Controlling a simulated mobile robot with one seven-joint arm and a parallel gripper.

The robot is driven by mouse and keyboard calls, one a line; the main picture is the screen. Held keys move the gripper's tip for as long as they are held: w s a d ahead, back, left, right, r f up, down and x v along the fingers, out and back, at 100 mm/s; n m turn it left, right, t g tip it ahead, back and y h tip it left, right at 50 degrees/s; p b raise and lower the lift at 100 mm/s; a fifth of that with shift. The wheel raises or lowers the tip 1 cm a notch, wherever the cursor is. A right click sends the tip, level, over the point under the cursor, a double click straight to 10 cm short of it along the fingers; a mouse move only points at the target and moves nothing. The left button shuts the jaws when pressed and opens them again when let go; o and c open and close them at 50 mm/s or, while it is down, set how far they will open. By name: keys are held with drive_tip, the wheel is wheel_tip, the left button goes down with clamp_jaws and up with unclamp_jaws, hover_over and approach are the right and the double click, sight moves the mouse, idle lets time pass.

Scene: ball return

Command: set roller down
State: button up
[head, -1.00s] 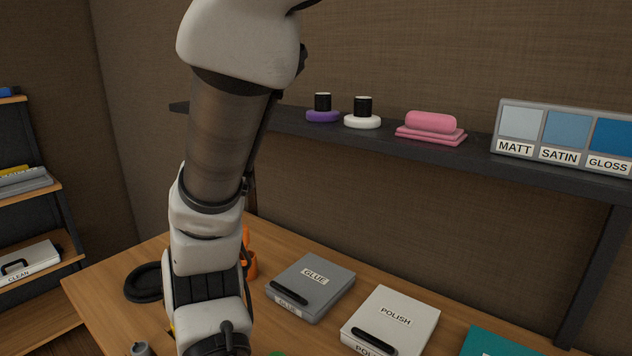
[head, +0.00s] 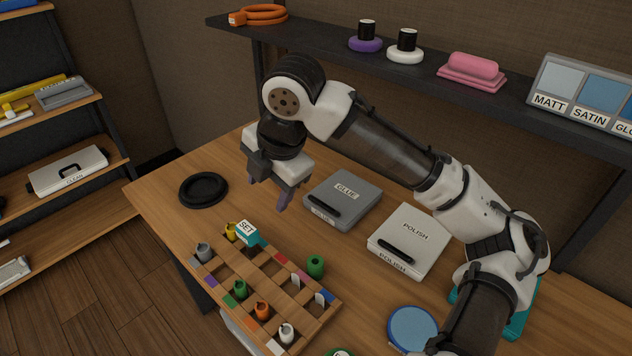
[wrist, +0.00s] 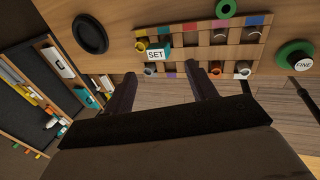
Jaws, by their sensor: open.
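I cannot pick out a roller with certainty in either view. My gripper (head: 267,192) is open and empty above the wooden bench, left of the grey GLUE box (head: 342,200) and behind the rack. The wrist view also shows its two fingers (wrist: 162,86) apart with nothing between them. A wooden rack (head: 262,291) with colour-marked places lies on the bench and holds several small pots. A teal SET block (head: 250,235) sits at the rack's back edge; it also shows in the wrist view (wrist: 157,54). A yellow item (head: 14,108) lies on the left shelf; its kind is unclear.
A black ring (head: 203,189) lies at the bench's left. A white POLISH box (head: 410,238) and blue round lid (head: 412,328) are to the right. A dark wall shelf (head: 430,82) runs behind, carrying a pink roll-shaped item (head: 473,68). Bare wood surrounds the black ring.

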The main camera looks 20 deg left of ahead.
drive_tip(key=d+f+g+h, duration=0.1)
drive_tip(key=d+f+h, duration=0.35)
drive_tip(key=d, duration=0.35)
hover_over(315, 261)
wheel_tip(315, 261, down, 8)
drive_tip(key=shift+y, duration=0.45)
drive_tip(key=shift+s+d+f+p, duration=0.15)
drive_tip(key=shift+f+p, duration=0.35)
drive_tip(key=shift+f, duration=0.95)
drive_tip(key=shift+s+d+f+p, duration=0.15)
drive_tip(key=shift+f+p, duration=0.35)
drive_tip(key=shift+f, duration=0.95)
drive_tip(key=shift+a, duration=0.1)
drive_tip(key=c, duration=1.1)
drive_tip(key=shift+r, duration=0.1)
drive_tip(key=shift+c, duration=0.2)
